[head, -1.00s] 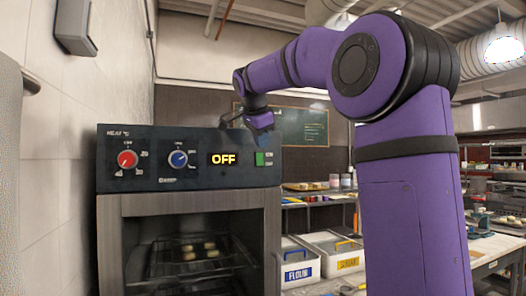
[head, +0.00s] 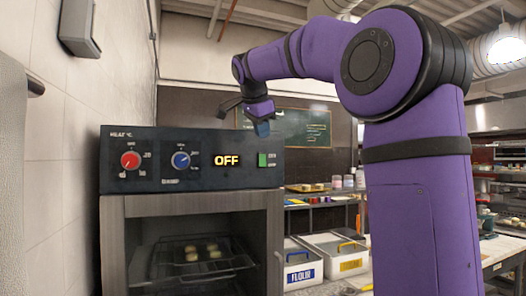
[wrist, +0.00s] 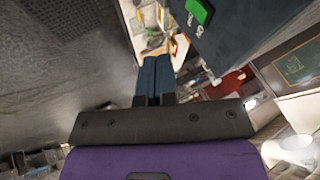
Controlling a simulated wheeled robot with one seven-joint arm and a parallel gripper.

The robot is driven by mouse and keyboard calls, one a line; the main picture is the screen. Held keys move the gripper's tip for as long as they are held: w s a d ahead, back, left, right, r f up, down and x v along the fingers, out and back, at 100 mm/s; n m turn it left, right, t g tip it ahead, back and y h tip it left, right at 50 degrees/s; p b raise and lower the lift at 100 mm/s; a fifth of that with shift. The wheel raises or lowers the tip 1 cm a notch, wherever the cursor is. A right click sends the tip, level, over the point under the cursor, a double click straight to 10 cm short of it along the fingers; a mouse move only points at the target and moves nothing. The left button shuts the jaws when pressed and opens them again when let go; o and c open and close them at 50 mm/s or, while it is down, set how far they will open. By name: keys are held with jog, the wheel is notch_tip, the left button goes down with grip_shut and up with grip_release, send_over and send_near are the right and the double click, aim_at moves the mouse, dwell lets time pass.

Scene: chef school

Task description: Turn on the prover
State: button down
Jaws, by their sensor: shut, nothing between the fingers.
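The prover (head: 195,240) stands at the left, a dark control panel over a steel cabinet with a glass door. Its panel carries a red knob (head: 130,160), a blue knob (head: 180,160), a display (head: 227,160) reading OFF and a green switch (head: 262,160). The green switch also shows in the wrist view (wrist: 199,12), at the top. My gripper (head: 262,128) is above and near the panel's right end, apart from the green switch. In the wrist view my gripper (wrist: 154,68) has its two blue fingers together, with nothing between them.
Dough pieces lie on a rack (head: 200,262) behind the prover's glass. White bins labelled FLOUR (head: 300,275) and sugar (head: 345,263) stand right of the prover. A tiled wall (head: 75,200) closes the left side. A chalkboard (head: 305,128) hangs behind.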

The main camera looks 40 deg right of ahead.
aim_at(262, 160)
jog(key=shift+w+d+f, duration=0.1)
jog(key=shift+f, duration=0.05)
dwell(0.4)
jog(key=x, duration=0.3)
jog(key=w+x, duration=0.1)
jog(key=x, duration=0.3)
jog(key=w+r+x, duration=0.1)
jog(key=x, duration=0.3)
jog(key=shift+w+d+f, duration=0.2)
jog(key=shift+f, duration=0.05)
jog(key=shift+w+d, duration=0.2)
jog(key=shift+w, duration=0.3)
jog(key=shift+w, duration=0.1)
jog(key=shift+w+f, duration=0.1)
jog(key=shift+w, duration=0.15)
